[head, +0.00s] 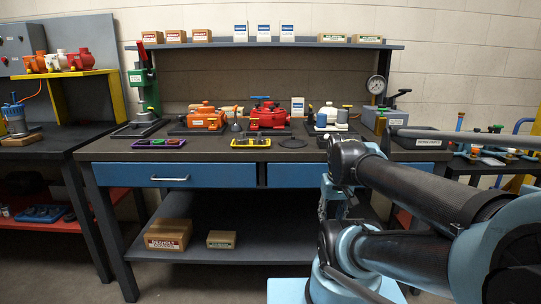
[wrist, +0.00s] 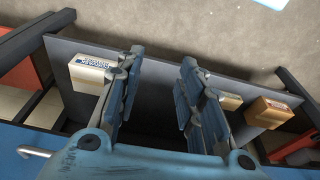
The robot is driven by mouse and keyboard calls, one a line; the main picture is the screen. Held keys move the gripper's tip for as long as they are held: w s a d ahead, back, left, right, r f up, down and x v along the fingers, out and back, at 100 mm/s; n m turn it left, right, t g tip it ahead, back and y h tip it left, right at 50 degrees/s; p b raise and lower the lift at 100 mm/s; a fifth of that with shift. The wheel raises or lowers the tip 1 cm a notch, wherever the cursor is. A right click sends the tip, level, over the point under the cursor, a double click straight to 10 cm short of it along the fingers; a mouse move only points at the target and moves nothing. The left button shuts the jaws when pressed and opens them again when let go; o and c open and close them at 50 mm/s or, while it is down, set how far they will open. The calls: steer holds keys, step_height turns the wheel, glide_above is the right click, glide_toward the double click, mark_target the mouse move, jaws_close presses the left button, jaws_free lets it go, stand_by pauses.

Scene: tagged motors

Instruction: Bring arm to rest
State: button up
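My arm (head: 420,190) reaches in from the right of the head view, its black and light blue links bent in front of the bench. My gripper (wrist: 162,62) shows in the wrist view with its two blue-grey fingers apart. The gap between them is empty, with only a dark grey surface behind it. In the head view the fingers cannot be made out clearly; part of the light blue wrist area shows before the right drawer.
The workbench (head: 110,148) holds an orange motor (head: 205,119), a red motor (head: 268,116) and a green press (head: 144,82). A brown carton (head: 168,235) and a smaller box (head: 221,239) lie on the lower shelf. A labelled box (wrist: 92,70) shows beside the fingers. Floor at lower left is clear.

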steer(key=shift+s+f, duration=0.5)
steer(key=shift+f, duration=0.3)
steer(key=shift+w+f, duration=0.2)
steer(key=shift+w, duration=0.25)
steer(key=shift+d, duration=0.1)
